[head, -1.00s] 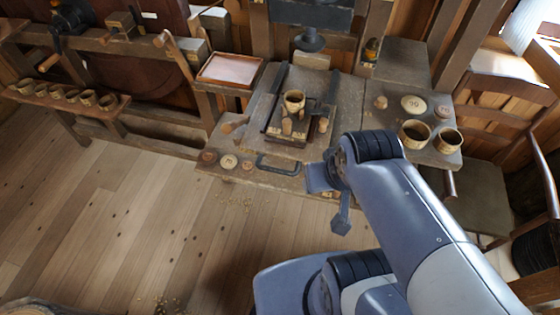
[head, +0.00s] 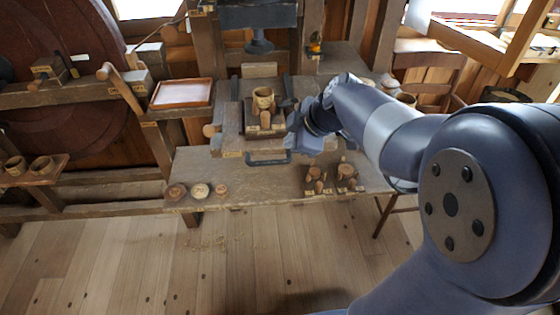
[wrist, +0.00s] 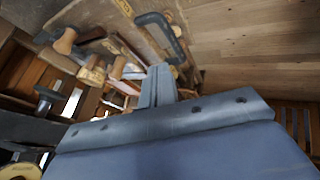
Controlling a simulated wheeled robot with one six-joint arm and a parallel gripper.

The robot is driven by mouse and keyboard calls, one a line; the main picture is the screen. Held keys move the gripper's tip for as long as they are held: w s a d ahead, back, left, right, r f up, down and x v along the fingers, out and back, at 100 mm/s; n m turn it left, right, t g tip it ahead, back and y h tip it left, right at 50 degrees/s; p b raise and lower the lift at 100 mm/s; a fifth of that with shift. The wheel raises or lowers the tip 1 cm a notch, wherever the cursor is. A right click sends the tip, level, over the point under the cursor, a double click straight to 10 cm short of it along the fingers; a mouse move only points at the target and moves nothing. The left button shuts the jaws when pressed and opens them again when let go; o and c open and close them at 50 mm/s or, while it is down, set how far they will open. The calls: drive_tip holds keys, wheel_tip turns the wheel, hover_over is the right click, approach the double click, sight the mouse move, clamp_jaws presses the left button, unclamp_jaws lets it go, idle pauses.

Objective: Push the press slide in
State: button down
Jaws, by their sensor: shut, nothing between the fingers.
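The press slide (head: 231,141) is a grey-brown wooden board between dark rails, under the black press ram (head: 259,40). A black bar handle (head: 268,160) is on its front edge; the handle also shows in the wrist view (wrist: 165,35). A ribbed tan cup (head: 263,99) stands upright on a dark block on the slide, in front of the ram rather than beneath it. My gripper (head: 301,142) is just right of the handle, near the slide's front edge. Its fingers show together and empty in the wrist view (wrist: 157,84). Whether they touch the handle or slide, I cannot tell.
Small round discs (head: 200,191) lie on the bench's front left. Small wooden fixtures with pegs (head: 318,179) stand at the front right. A red-brown tray (head: 182,93) is at the left. My arm covers part of the right side.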

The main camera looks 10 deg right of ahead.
sight(275, 151)
drive_tip(key=p+x, duration=0.1)
drive_tip(key=x, duration=0.9)
drive_tip(key=shift+w+d+f, duration=0.1)
drive_tip(key=shift+w+f, duration=0.05)
